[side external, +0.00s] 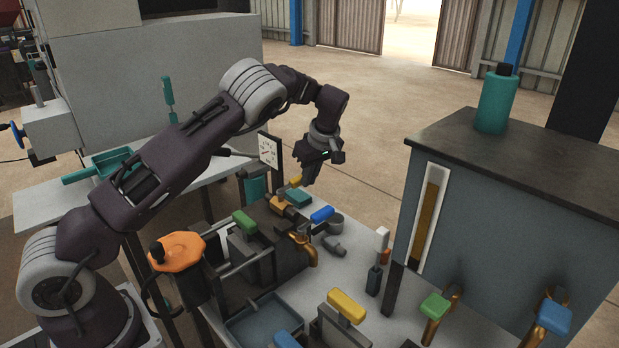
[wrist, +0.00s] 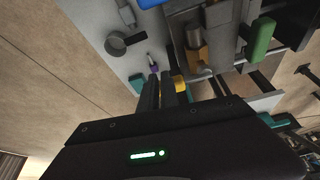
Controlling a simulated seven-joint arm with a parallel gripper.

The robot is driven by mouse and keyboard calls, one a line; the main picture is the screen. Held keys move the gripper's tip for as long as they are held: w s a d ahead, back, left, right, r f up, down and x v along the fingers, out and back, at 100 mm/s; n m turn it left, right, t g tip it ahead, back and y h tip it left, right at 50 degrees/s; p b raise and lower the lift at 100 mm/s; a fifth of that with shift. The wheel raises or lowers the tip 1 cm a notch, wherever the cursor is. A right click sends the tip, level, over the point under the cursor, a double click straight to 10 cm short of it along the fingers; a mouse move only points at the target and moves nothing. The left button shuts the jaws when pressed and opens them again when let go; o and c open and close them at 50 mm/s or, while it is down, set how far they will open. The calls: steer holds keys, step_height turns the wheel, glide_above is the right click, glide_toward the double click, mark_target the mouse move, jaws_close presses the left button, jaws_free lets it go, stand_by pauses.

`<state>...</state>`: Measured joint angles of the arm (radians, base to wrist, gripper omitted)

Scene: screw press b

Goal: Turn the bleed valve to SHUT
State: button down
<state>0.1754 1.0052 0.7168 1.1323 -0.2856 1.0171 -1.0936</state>
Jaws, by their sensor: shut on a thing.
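My gripper (side external: 306,180) points down over the far side of the press bench. Its fingers are shut on a small yellow handle (side external: 296,181), which stands by a brass fitting (side external: 281,204). In the wrist view the fingers (wrist: 166,88) are close together, and the yellow handle (wrist: 180,84) shows beside them, partly hidden. No SHUT marking or valve label is readable, so I cannot tell the handle's setting.
A blue handle (side external: 322,214), a teal block (side external: 298,197) and a green handle (side external: 244,221) are close by. An orange handwheel (side external: 178,250) stands nearer my base. A dark-topped cabinet (side external: 512,160) stands right.

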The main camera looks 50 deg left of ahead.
steer(key=d+r, duration=0.7)
steer(key=r, duration=0.2)
steer(key=shift+d+r, duration=0.2)
steer(key=shift+d, duration=0.15)
steer(key=s+d+r+m+t+h, duration=0.15)
steer(key=s+r+m, duration=0.25)
steer(key=s+r, duration=0.4)
steer(key=s+d+r+m+t+h, duration=0.1)
steer(key=s+r+m+h, duration=0.3)
steer(key=s, duration=0.7)
steer(key=s+d+f+m+t, duration=0.1)
steer(key=s+m, duration=0.3)
steer(key=s, duration=0.6)
steer(key=s+d+f+m+t+y, duration=0.1)
steer(key=s+d+f+m, duration=0.2)
steer(key=s, duration=0.6)
steer(key=shift+s+d+m, duration=0.4)
steer(key=shift+d+m, duration=0.35)
steer(key=shift+m, duration=0.05)
steer(key=shift+t, duration=0.25)
